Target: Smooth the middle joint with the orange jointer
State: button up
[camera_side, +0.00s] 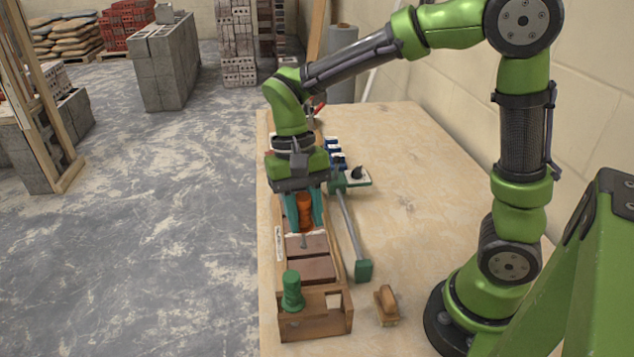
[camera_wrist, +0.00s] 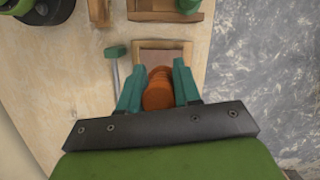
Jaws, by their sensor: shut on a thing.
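My gripper (camera_side: 305,222) has teal fingers and is shut on the orange jointer (camera_side: 304,208), holding it upright over the row of bricks. In the wrist view the orange handle (camera_wrist: 158,92) sits between the fingers (camera_wrist: 158,84). The jointer's grey metal end shows low, close to a reddish-brown brick (camera_side: 318,243) and a whitish mortar line; I cannot tell whether it touches. Another brick (camera_side: 316,271) lies nearer the camera. The fingers and handle hide the bricks and joints farther back, so the middle joint is not clearly visible.
A green-handled jointer (camera_side: 292,288) stands in a wooden holder (camera_side: 316,322) with an empty slot beside it. A bar clamp (camera_side: 349,228) with green ends lies right of the bricks. A wooden-handled tool (camera_side: 386,304) lies front right. The table's right side (camera_side: 420,180) is mostly clear.

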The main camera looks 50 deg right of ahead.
jog(key=w+d, duration=0.4)
jog(key=w, duration=0.4)
jog(key=shift+n+t+h, duration=0.3)
jog(key=shift+t+h, duration=0.2)
jog(key=shift+h, duration=0.1)
jog(key=shift+w+d+f, duration=0.1)
jog(key=shift+f, duration=2.7)
jog(key=shift+f, duration=0.4)
jog(key=shift+d, duration=0.1)
jog(key=shift+s+d+r, duration=0.1)
jog(key=shift+s+d, duration=0.35)
jog(key=shift+s, duration=0.05)
jog(key=shift+s+d, duration=0.5)
jog(key=shift+s+d, duration=0.1)
